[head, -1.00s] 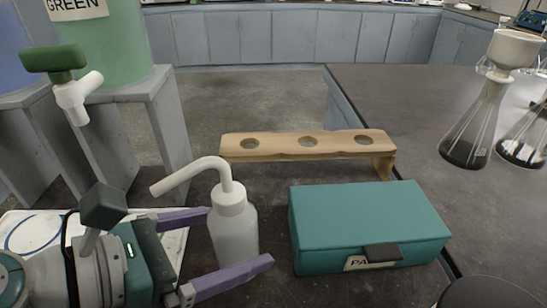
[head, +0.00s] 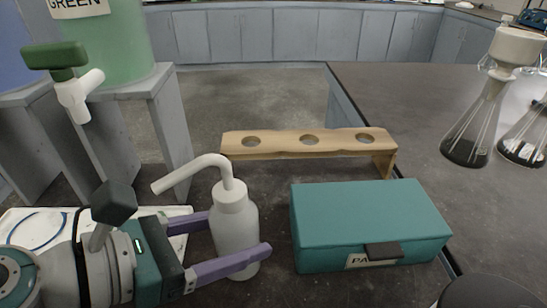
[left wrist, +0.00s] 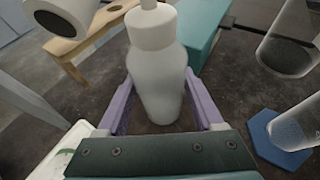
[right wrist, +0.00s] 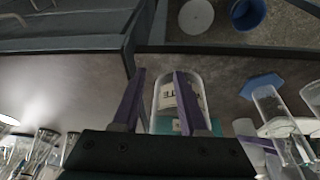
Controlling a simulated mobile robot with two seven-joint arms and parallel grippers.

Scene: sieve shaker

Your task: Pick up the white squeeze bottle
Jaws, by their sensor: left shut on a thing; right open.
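The white squeeze bottle (head: 233,222), with a bent spout, stands upright left of the teal box in the head view. My left gripper (head: 241,234) comes in from the left, shut on the bottle's body with one purple finger on each side. The left wrist view also shows the bottle (left wrist: 158,82) between the fingers of my left gripper (left wrist: 162,100). Any gap under its base cannot be made out. My right gripper (right wrist: 157,82) is open in the right wrist view, with a clear glass vessel (right wrist: 195,92) beyond it.
A teal box (head: 365,222) stands close right of the bottle. A wooden rack (head: 290,145) with three holes is behind it. A green container (head: 115,45) with a tap is on a grey stand at left. Flasks (head: 478,125) stand at far right.

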